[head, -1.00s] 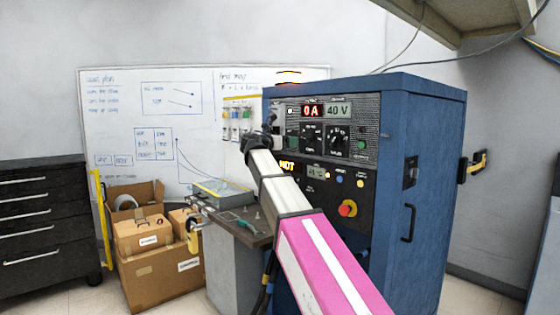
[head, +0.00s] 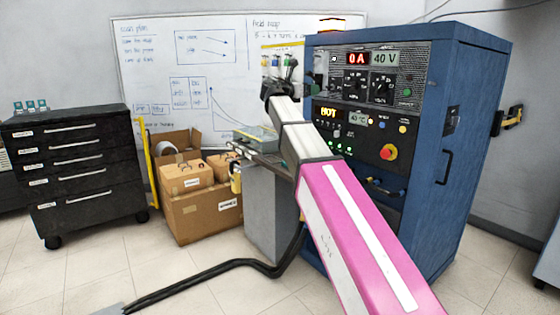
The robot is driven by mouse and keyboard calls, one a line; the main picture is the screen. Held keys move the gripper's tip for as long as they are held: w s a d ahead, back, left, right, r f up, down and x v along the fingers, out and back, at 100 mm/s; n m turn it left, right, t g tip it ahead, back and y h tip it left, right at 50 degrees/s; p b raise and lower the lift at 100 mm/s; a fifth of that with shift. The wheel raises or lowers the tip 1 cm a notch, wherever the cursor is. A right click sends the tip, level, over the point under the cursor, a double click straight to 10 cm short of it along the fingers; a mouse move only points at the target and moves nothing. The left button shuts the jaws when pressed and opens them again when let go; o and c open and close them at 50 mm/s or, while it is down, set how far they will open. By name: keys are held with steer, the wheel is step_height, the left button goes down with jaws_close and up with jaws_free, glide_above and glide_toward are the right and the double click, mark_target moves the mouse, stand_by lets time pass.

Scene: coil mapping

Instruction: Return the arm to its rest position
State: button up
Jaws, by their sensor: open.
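My arm reaches up from the bottom right of the head view, with a pink link and paler links beyond it. My gripper (head: 282,76) is at its far end, small and dark, raised in front of the whiteboard and just left of the blue cabinet's front panel. It is open, and I see nothing held in it. The arm hides part of the workbench and the lower left part of the cabinet.
The blue power cabinet (head: 478,135) stands close to the right of my arm. A grey workbench (head: 268,205) with a tray (head: 255,137) is beneath the arm. Cardboard boxes (head: 203,212) and a black drawer unit (head: 75,165) stand left. A thick black cable (head: 200,277) crosses the floor.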

steer(key=s+d+f+m+g+y, duration=0.2)
steer(key=s+d+f+m, duration=0.1)
steer(key=f, duration=1)
steer(key=s+d+f+m+g+y, duration=0.1)
steer(key=s+d+f+m+y, duration=0.25)
steer(key=f, duration=0.85)
steer(key=s+d+f+m+g+y, duration=0.15)
steer(key=f+m, duration=0.25)
steer(key=f, duration=0.9)
steer(key=s+f+m+g+y, duration=0.6)
steer(key=s+f+m, duration=0.9)
steer(key=s+f, duration=0.8)
step_height(320, 180, down, 2)
steer(key=shift+d+y, duration=0.2)
steer(key=shift+y, duration=0.6)
